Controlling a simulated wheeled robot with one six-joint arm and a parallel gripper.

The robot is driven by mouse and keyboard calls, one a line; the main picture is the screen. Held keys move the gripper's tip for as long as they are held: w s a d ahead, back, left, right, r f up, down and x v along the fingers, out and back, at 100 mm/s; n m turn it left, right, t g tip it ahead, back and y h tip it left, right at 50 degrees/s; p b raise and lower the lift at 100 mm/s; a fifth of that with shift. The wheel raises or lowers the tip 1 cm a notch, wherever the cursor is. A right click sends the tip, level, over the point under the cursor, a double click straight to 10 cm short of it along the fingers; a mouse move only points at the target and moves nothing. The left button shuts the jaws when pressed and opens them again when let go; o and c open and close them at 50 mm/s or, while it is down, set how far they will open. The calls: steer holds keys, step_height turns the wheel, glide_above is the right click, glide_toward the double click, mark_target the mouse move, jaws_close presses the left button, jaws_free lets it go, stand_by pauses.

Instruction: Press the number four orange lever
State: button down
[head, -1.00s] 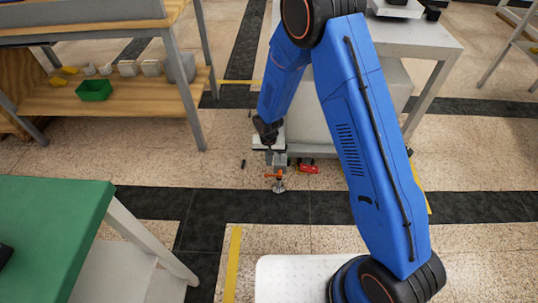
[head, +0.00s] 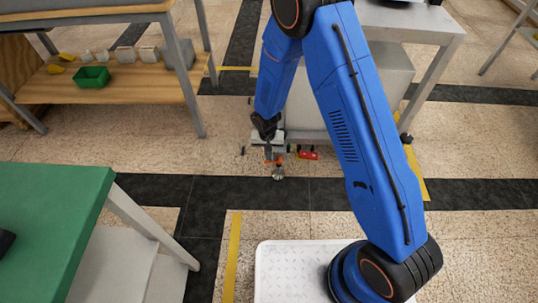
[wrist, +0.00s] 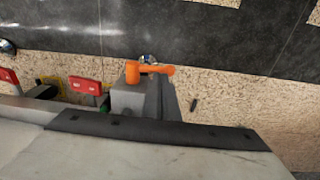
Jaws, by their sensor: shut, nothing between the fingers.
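An orange lever (wrist: 150,70) sits on a grey block (wrist: 127,98) at the edge of a low unit, slightly left of centre in the wrist view. In the head view the orange lever (head: 279,160) is small, low by a caster on the floor side. No number is readable on it. My gripper (head: 268,153) is shut and empty, pointing down just above and left of the lever, partly covering it. I cannot tell whether they touch. My gripper's fingers are not clearly seen in the wrist view.
Red pedals (wrist: 86,86) stand left of the orange lever in the wrist view; a red one (head: 307,154) shows right of it in the head view. A pale top (wrist: 150,155) with a dark edge fills the near side. A green-topped table (head: 50,220) stands at left.

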mark_target(266, 161)
steer(key=shift+a+f+h, duration=0.2)
steer(key=shift+a+h, duration=0.05)
steer(key=shift+h, duration=0.35)
steer(key=shift+a+f+h, duration=0.45)
steer(key=shift+f+h, duration=0.2)
steer(key=shift+h, duration=0.45)
steer(key=h, duration=0.1)
steer(key=f+h, duration=0.1)
steer(key=shift+a+f+h, duration=0.2)
steer(key=shift+f+h, duration=0.1)
steer(key=shift+h, duration=0.1)
step_height(266, 161, down, 2)
steer(key=h, duration=0.3)
steer(key=shift+h, duration=0.3)
steer(key=f+h, duration=0.1)
steer(key=h, duration=0.2)
steer(key=shift+d+f, duration=0.25)
steer(key=shift+f, duration=0.1)
steer(key=shift+r, duration=0.1)
steer(key=shift+r, duration=0.65)
steer(key=shift+w+a, duration=0.1)
